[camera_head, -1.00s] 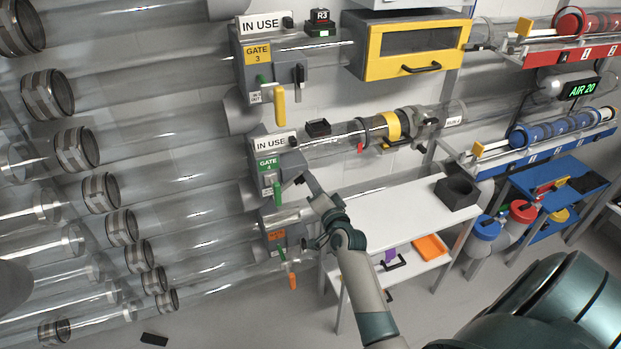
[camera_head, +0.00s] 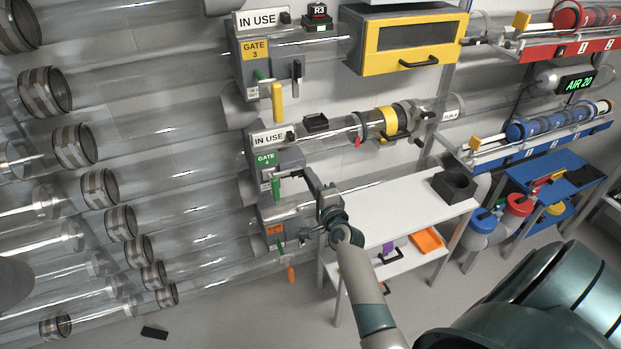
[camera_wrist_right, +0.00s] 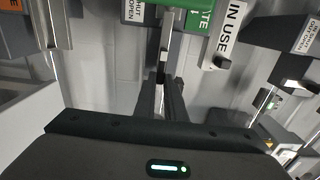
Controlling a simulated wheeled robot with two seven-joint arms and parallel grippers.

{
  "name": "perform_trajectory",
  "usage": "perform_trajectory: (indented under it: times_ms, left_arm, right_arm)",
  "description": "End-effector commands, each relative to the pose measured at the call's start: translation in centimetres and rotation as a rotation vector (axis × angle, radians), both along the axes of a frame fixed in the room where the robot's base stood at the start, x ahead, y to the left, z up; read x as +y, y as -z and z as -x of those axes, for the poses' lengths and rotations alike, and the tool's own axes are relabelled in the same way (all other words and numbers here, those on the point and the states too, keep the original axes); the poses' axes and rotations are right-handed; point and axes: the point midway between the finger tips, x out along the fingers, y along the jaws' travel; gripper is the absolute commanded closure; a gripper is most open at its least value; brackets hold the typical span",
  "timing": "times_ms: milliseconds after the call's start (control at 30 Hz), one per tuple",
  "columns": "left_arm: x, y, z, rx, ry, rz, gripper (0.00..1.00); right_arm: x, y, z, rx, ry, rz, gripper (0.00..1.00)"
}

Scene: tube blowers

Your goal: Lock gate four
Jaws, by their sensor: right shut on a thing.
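The gate four unit (camera_head: 266,160) is a grey box with a green GATE 4 label and an IN USE sign on top. A green handle (camera_head: 276,189) hangs from its front. My right gripper (camera_head: 299,175) is at the right side of this box, shut on a dark lever that its fingers largely hide. The lever's exact angle is hard to tell. My left gripper is not in view.
The gate three unit (camera_head: 254,62), with a yellow handle and dark lever, is above. An orange-labelled unit (camera_head: 276,228) is close below. Clear tubes run left. A tube with a yellow ring (camera_head: 391,122) and a white table (camera_head: 405,205) are to the right.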

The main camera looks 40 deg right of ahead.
Motion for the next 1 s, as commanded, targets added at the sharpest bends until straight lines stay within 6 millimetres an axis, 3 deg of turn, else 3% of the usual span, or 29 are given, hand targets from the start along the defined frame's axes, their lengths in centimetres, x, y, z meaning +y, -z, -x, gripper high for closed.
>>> perform_trajectory:
  times_ms: [267,300,367,767,1000]
  left_arm:
    - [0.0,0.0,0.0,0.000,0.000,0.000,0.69]
    - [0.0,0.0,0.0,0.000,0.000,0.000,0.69]
    - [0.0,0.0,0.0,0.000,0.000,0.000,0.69]
    - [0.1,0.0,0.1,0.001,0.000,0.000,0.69]
    - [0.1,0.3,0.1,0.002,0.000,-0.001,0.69]
  right_arm:
    - [0.0,0.0,0.0,-0.001,0.001,-0.006,1.00]
    - [0.0,0.0,0.0,-0.001,0.001,-0.006,0.85]
    - [0.0,0.0,0.0,-0.001,0.000,-0.006,0.71]
    - [0.1,0.0,0.2,-0.001,0.000,-0.003,0.71]
    - [0.5,0.2,2.1,-0.001,0.001,-0.004,0.71]
